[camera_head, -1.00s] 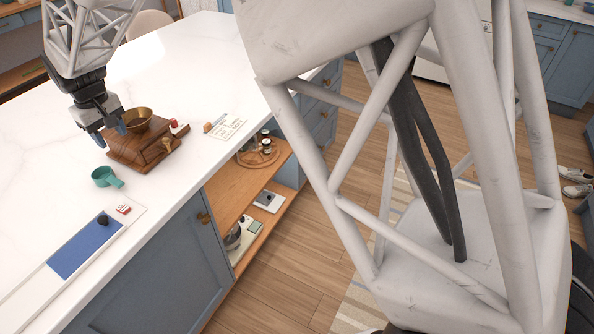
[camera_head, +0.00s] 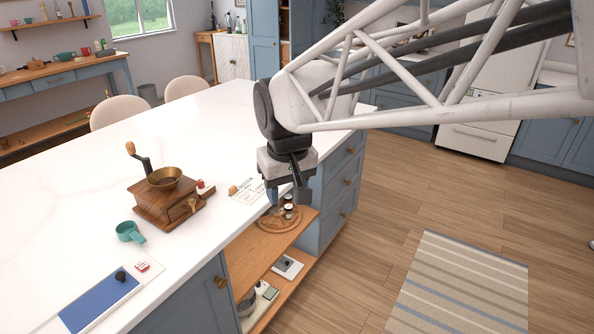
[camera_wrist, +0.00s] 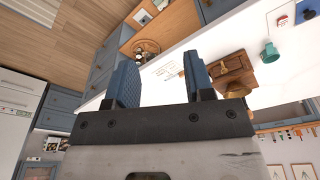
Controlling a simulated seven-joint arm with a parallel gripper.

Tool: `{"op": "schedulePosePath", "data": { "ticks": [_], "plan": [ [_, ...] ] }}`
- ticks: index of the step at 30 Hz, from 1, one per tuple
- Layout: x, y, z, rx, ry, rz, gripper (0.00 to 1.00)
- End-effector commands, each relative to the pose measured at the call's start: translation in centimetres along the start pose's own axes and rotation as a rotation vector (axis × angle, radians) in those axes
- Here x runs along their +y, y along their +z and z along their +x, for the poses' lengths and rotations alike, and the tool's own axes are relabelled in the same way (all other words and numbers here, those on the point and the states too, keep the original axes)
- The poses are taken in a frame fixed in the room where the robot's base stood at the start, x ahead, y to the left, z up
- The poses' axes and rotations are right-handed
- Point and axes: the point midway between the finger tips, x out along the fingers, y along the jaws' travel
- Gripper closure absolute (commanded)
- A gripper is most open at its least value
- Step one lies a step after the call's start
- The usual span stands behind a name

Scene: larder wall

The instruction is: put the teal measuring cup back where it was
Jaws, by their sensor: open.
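The teal measuring cup (camera_head: 130,231) stands on the white island top, in front of the wooden coffee grinder. It also shows in the wrist view (camera_wrist: 269,52), at the upper right beyond the fingers. My gripper (camera_head: 287,203) hangs at the island's right edge, in front of the open shelves, well to the right of the cup. In the wrist view its two blue fingers (camera_wrist: 161,82) are apart with nothing between them. Where the cup stood before cannot be told from these frames.
The coffee grinder (camera_head: 168,200) with its crank stands beside the cup. A blue mat (camera_head: 100,299) and a small red-and-white box (camera_head: 142,266) lie nearer. A round wooden tray (camera_head: 279,221) with jars sits on the shelf below my gripper.

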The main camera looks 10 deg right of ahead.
Motion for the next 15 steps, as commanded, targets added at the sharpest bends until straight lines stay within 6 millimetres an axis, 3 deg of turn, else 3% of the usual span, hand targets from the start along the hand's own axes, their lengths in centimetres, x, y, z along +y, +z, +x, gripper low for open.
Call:
{"op": "schedulePosePath", "data": {
  "ticks": [9,15],
  "plan": [
    [4.3,10.7,-0.3,0.043,0.026,0.154,0.52],
    [5.4,15.6,0.3,0.063,0.039,0.225,0.52]
  ]
}}
